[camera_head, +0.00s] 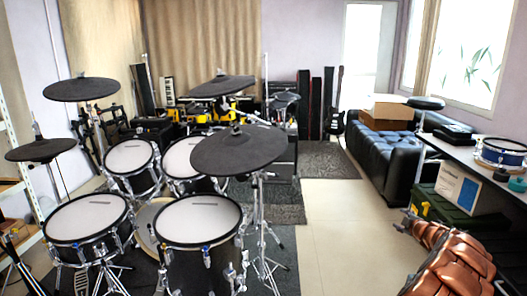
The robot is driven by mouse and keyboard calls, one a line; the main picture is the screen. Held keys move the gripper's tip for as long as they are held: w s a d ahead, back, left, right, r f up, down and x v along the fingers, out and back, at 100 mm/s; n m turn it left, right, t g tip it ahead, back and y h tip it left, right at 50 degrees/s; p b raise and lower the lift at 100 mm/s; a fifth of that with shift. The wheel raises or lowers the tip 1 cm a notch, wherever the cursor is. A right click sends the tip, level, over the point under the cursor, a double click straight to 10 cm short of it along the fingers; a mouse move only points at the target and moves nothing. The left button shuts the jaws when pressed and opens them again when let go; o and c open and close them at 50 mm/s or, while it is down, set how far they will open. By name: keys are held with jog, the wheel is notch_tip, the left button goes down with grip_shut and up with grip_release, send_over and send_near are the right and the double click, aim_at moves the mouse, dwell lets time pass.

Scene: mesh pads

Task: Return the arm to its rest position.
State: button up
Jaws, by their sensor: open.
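My gripper does not show in the head view, and I can make out no part of my arm for certain. Its pose and anything near it are out of sight.
A black drum kit with a mesh-pad drum (197,222) and a dark cymbal pad (240,150) fills the left and middle. A black sofa (385,150) and a desk (470,158) stand at right. A copper-brown ribbed object (455,265) is at lower right. Bare floor (340,225) lies between.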

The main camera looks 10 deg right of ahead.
jog(key=w+a+r+m+h+p, duration=0.1)
jog(key=w+a+r+m+p, duration=0.15)
jog(key=a+r, duration=0.5)
jog(key=w+a+r+m+p, duration=0.1)
jog(key=a+r+m+p, duration=0.3)
jog(key=r, duration=0.7)
jog(key=s+a+r+g+p, duration=0.2)
jog(key=s+a+r, duration=0.2)
jog(key=a, duration=0.3)
jog(key=s+a+r+g+p, duration=0.2)
jog(key=s+a+r, duration=0.25)
jog(key=a, duration=0.25)
jog(key=s+a+r+m+g+y+p, duration=0.1)
jog(key=s+a+g+p, duration=0.2)
jog(key=s, duration=1.4)
jog(key=s+a+r+m+g+y+p, duration=0.1)
jog(key=s+a+g+p, duration=0.3)
jog(key=s+a, duration=0.8)
jog(key=s+a+r+m+g+y+p, duration=0.1)
jog(key=s+a+g+p, duration=0.3)
jog(key=s, duration=1.8)
jog(key=a+r+m, duration=0.1)
jog(key=a, duration=0.3)
jog(key=shift+s+r+g, duration=0.15)
jog(key=shift+r+g, duration=0.15)
jog(key=shift+r, duration=0.1)
jog(key=shift+c, duration=1.2)
